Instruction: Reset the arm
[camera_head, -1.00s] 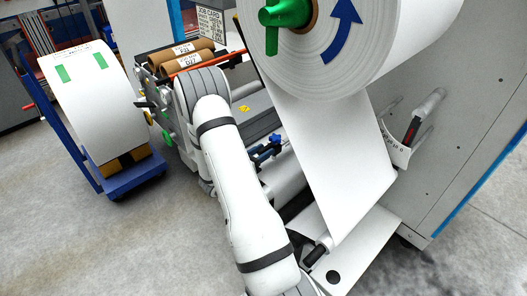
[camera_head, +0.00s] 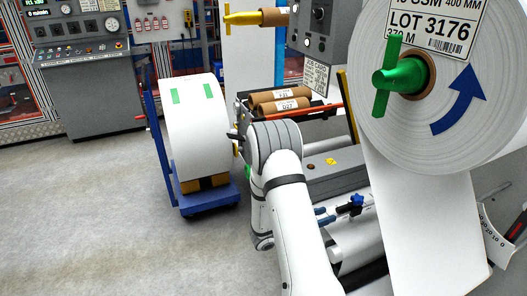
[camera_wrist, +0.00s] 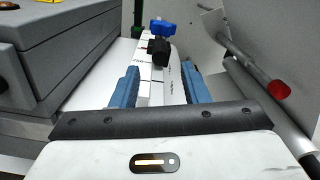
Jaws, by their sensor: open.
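My gripper (camera_wrist: 159,70) is open in the wrist view, with one blue finger on each side of a white marked scale bar (camera_wrist: 152,90). A black clamp (camera_wrist: 158,52) with a blue knob (camera_wrist: 162,28) sits on the bar, just beyond the fingertips. Nothing is visibly held; whether the fingers touch the bar I cannot tell. In the head view my white arm bends over in front of the machine, and the blue knob (camera_head: 356,199) shows to its right. Most of my gripper is hidden or small there.
A large white paper roll (camera_head: 440,100) with a green handle hangs at right, its web running down. A blue cart (camera_head: 208,198) carries another roll at left. Two brown cores (camera_head: 280,100) lie behind my arm. A red-tipped rod (camera_wrist: 278,89) is right of my gripper. Left floor is clear.

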